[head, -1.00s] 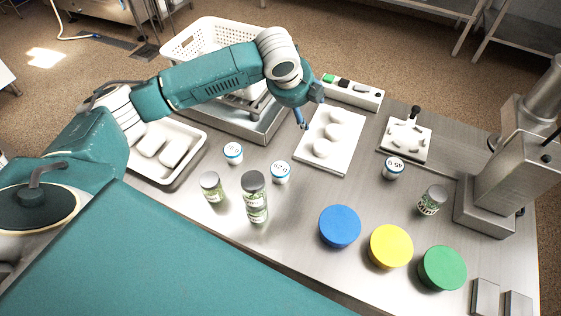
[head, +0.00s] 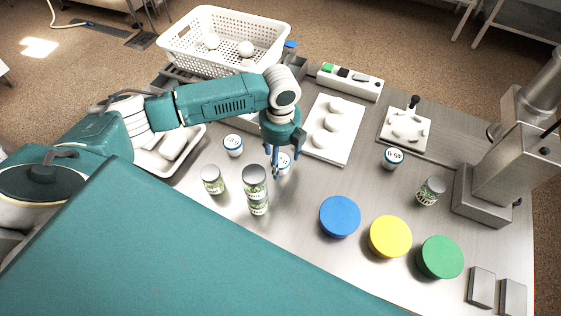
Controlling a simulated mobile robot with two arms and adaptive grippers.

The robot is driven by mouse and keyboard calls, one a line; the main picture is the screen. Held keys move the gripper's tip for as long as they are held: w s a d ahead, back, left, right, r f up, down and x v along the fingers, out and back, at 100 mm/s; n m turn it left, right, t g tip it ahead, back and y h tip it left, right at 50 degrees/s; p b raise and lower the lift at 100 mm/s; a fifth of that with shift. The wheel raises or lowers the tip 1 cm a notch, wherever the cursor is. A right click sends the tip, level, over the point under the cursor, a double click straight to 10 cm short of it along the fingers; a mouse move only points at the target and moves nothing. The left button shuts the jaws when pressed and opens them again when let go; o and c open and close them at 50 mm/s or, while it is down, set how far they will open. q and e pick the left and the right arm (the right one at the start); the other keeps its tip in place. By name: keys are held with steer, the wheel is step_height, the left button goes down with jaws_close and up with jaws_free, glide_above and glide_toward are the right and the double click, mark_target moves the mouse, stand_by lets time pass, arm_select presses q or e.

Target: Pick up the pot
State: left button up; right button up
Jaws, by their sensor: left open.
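Several small pots stand on the steel table. One white pot with a blue band (head: 284,166) is in the middle, partly hidden behind my left gripper (head: 275,172). A like pot (head: 233,146) stands to its left and another (head: 392,158) to its right. My left gripper points down, its fingers open at the middle pot. I cannot tell whether they touch it. My right gripper is not in view.
Green-labelled jars stand close in front, a short one (head: 212,180) and a tall one (head: 256,192). A white moulded tray (head: 345,143) lies behind. Blue (head: 340,216), yellow (head: 390,237) and green (head: 439,257) discs lie to the right. A perforated basket (head: 222,52) stands at the back.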

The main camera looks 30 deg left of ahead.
arm_select(q)
steer(key=shift+f, duration=1.2)
steer(key=c, duration=1.3)
steer(key=shift+o, duration=0.2)
steer(key=shift+w+r, duration=0.1)
